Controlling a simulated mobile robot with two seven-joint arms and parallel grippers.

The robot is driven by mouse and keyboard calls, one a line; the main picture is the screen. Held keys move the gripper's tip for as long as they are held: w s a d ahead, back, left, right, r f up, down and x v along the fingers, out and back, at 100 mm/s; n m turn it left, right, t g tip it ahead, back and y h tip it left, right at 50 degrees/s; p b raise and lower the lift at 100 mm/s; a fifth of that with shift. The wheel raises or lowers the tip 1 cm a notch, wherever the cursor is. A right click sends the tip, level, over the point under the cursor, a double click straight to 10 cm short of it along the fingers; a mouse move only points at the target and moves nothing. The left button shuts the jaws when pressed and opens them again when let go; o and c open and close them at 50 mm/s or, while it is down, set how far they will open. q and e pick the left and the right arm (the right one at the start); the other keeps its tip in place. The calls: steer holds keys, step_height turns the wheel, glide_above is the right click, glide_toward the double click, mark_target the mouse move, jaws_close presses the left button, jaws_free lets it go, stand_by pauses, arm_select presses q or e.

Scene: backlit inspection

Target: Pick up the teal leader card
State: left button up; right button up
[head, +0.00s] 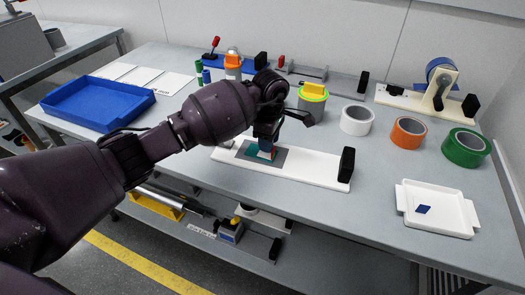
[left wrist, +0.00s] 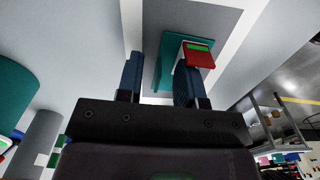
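The teal leader card (head: 252,149) shows as a small patch on a grey plate (head: 282,157) set in a long white board. My left gripper (head: 266,143) is right over it and hides much of it. In the left wrist view the two blue fingers (left wrist: 159,78) stand apart, with the gap between them looking empty. There the teal card (left wrist: 174,48) lies around and behind the right finger; I cannot tell whether they touch. A small red piece with a green top (left wrist: 199,56) shows beside that fingertip. My right gripper is not in view.
A black upright block (head: 346,165) stands at the board's right end. A blue tray (head: 98,104) is at the left. White, orange and green tape rolls (head: 409,133) and a tape dispenser (head: 440,85) stand right. A white tray (head: 440,211) holds a blue piece.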

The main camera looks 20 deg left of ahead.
arm_select(q)
jaws_close()
steer(key=shift+r, duration=0.2)
stand_by(0.3)
